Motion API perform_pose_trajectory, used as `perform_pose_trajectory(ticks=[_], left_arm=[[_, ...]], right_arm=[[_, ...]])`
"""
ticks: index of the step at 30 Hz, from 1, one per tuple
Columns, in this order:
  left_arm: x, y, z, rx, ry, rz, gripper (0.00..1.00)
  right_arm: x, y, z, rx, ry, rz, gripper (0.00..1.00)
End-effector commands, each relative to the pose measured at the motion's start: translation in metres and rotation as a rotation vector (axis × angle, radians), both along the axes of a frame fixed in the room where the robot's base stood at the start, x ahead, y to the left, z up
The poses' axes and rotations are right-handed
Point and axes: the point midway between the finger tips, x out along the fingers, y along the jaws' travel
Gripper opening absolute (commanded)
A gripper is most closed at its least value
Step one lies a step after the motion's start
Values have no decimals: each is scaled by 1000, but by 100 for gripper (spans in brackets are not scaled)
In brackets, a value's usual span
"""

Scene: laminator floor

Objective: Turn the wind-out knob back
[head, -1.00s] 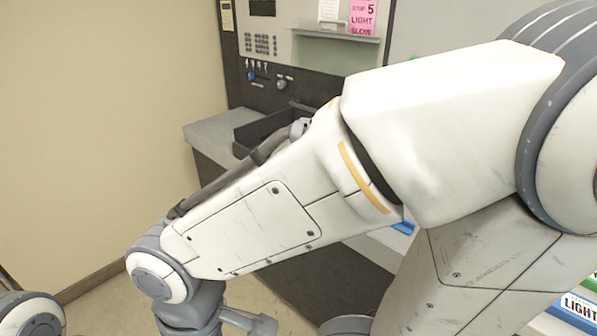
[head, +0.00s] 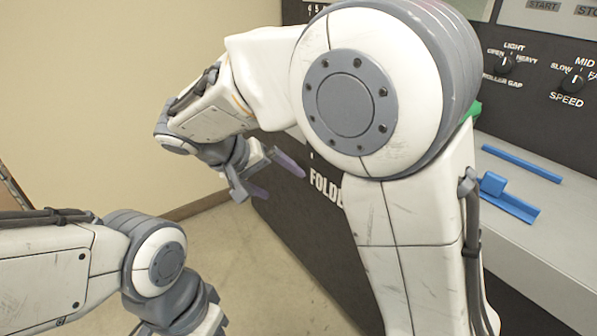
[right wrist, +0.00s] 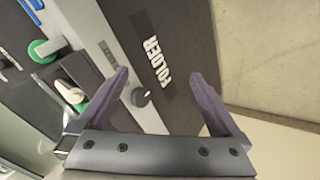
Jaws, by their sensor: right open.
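A small dark round knob (right wrist: 140,97) shows in the right wrist view on a grey strip beside the FOLDER lettering. I cannot tell from its markings whether it is the wind-out knob. My right gripper (right wrist: 160,78) is open and empty, its purple fingers apart, with the knob seen in the gap near the left finger. In the head view, my right gripper (head: 276,178) hangs low in front of the dark folder front. My arm hides part of the machine there. My left arm is at the lower left, its fingers outside the picture.
The laminator panel has a roller gap knob (head: 504,66) and a speed knob (head: 572,84). Blue guides (head: 510,197) lie on the grey table (head: 560,220) at right. A green round part (right wrist: 42,51) shows in the wrist view. Bare floor (head: 270,275) is open below.

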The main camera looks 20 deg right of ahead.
Motion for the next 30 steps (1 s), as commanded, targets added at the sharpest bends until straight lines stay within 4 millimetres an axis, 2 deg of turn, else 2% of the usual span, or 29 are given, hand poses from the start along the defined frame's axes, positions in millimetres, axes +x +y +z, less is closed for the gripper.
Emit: perform_pose_trajectory(ticks=[1,6,9,12,15,18,22,26,30], left_arm=[[0,0,-41,0,0,0,50],[0,0,-103,0,0,0,50],[0,0,-135,0,0,0,50],[0,0,-158,0,0,0,50],[0,0,-174,0,0,0,50],[0,0,-181,0,0,0,50],[0,0,-184,-1,-1,0,50],[0,0,-187,-1,-1,0,50],[0,0,-193,-1,-1,0,50]], right_arm=[[26,-5,-33,-53,-87,-63,100],[97,-22,-59,-208,-453,-268,100],[128,-29,-70,-276,-680,-361,100],[150,-32,-76,-320,-882,-427,100],[162,-34,-79,-345,-1037,-468,100],[168,-35,-78,-358,-1134,-489,100],[173,-40,-76,-362,-1184,-499,100],[178,-56,-75,-364,-1186,-501,100],[187,-82,-76,-363,-1184,-501,100]])
